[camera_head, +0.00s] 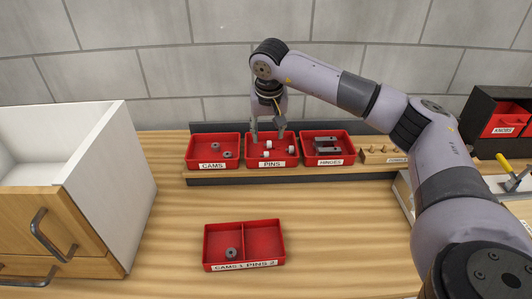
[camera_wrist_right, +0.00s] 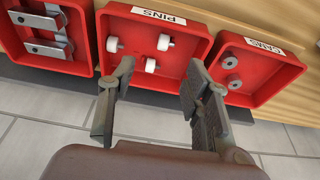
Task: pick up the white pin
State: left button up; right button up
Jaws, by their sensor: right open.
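The red PINS bin (camera_head: 249,160) stands in the middle of the bin row at the back of the table. Three white pins lie in it: one near the middle (camera_head: 269,144), one in front of that (camera_head: 266,154) and one at the right (camera_head: 291,150). My right gripper (camera_head: 267,132) is open and points down at the back of this bin. In the right wrist view the open fingers (camera_wrist_right: 160,78) are empty, and one white pin (camera_wrist_right: 151,65) lies just past the gap between them. My left gripper is not in view.
The CAMS bin (camera_head: 197,157) and HINGES bin (camera_head: 348,155) flank the PINS bin closely. A two-compartment red tray (camera_head: 281,243) stands in front, with a grey cam (camera_head: 231,253) in its left compartment. A white cabinet (camera_head: 113,190) with wooden drawers stands at left. Table between is clear.

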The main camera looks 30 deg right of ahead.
aim_at(265, 153)
jog(key=x, duration=0.3)
jog(key=shift+f, duration=0.2)
jog(key=shift+w+f+p, duration=0.15)
jog(key=shift+f+p, duration=0.35)
jog(key=shift+p, duration=0.1)
jog(key=x, duration=0.1)
jog(key=p+x, duration=0.1)
jog(key=x, duration=0.1)
jog(key=shift+w+a+f, duration=0.2)
jog(key=shift+a+f, duration=0.1)
jog(key=shift+w+f, duration=0.1)
jog(key=shift+f, duration=0.35)
jog(key=shift+r, duration=0.1)
jog(key=c, duration=0.8)
